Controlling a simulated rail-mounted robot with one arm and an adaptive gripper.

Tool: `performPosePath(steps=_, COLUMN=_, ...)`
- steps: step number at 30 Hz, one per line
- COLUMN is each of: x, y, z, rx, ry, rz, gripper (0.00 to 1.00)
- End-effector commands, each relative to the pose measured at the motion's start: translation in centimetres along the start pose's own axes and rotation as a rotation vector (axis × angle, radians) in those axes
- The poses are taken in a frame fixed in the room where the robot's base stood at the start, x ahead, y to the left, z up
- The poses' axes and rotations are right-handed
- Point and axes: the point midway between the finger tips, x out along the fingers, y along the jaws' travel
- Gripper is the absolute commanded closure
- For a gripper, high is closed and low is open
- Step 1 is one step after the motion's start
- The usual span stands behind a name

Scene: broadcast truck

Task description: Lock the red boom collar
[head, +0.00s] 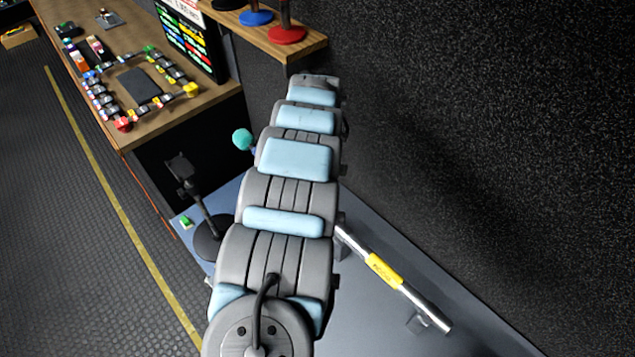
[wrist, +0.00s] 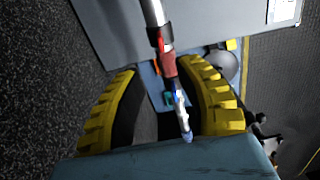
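In the wrist view, a silver boom pole (wrist: 152,12) comes down from the top edge into a black section. Below that is a dark red collar (wrist: 168,66) with a small bright red piece at its upper left. A thinner length with a blue tip (wrist: 186,134) continues below the collar. My gripper (wrist: 160,72) has its yellow and black fingers apart on either side of the collar, with gaps showing. I cannot tell the collar's depth between the fingers. In the head view my arm hides the gripper and collar.
In the head view, a silver bar with a yellow label (head: 384,270) lies right of my arm. A dark stand (head: 207,240) and a teal ball (head: 242,138) are left of it. A wooden desk (head: 60,20) holds button panels. A shelf (head: 300,42) juts from the dark wall.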

Motion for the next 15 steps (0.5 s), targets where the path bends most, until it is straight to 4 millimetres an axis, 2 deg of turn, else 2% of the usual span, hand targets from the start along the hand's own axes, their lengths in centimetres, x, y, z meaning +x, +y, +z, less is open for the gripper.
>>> performPosePath(steps=6, x=-1.2, y=0.0, z=0.0, rx=0.000, ry=-0.001, rz=0.000, gripper=0.65)
performPosePath(steps=15, x=-1.4, y=0.0, z=0.1, rx=0.000, ry=-0.001, rz=-0.001, gripper=0.65)
